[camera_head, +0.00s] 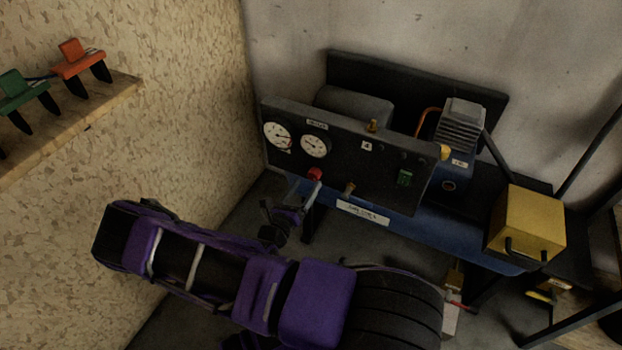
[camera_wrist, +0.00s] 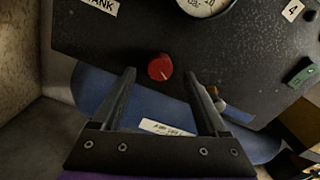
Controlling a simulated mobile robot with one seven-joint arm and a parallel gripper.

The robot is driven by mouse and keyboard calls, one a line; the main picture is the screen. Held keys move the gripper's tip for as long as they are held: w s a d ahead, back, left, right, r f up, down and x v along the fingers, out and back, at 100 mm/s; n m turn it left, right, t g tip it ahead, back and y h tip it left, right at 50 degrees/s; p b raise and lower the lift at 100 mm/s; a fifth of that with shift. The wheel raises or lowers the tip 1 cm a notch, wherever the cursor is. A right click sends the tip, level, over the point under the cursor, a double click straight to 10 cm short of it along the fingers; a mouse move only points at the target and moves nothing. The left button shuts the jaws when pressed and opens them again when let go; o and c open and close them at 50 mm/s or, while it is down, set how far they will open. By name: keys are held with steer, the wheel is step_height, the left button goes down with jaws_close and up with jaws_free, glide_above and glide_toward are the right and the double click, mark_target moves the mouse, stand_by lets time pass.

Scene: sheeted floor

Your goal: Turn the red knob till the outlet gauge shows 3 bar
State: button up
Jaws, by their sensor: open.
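The red knob (camera_head: 315,174) sticks out low on the dark panel, below the right-hand gauge (camera_head: 314,146). A left-hand gauge (camera_head: 277,135) sits beside it. The needle readings are too small to tell. In the wrist view the red knob (camera_wrist: 159,68) shows a pale pointer line, and part of a gauge (camera_wrist: 205,4) is cut off at the top. My gripper (camera_wrist: 160,75) is open, its two fingertips to the left and right of the knob in the picture. I cannot tell whether they reach its depth; no contact shows. In the head view my gripper (camera_head: 291,203) is close to the knob.
A brass-coloured valve handle (camera_head: 348,189) sits right of the knob, near my right finger in the wrist view. A green switch (camera_head: 404,178) is further right. A yellow box (camera_head: 527,222) stands at the blue bench's right end. A wooden shelf (camera_head: 70,125) with clamps is at left.

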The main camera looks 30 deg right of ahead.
mark_target(312, 176)
steer(key=shift+x, duration=2.15)
steer(key=shift+c, duration=0.3)
jaws_close()
steer(key=shift+r+m+p, duration=0.25)
steer(key=shift+m+p, duration=0.25)
steer(key=shift+p, duration=0.05)
steer(key=shift+f+m, duration=0.2)
steer(key=shift+m, duration=0.2)
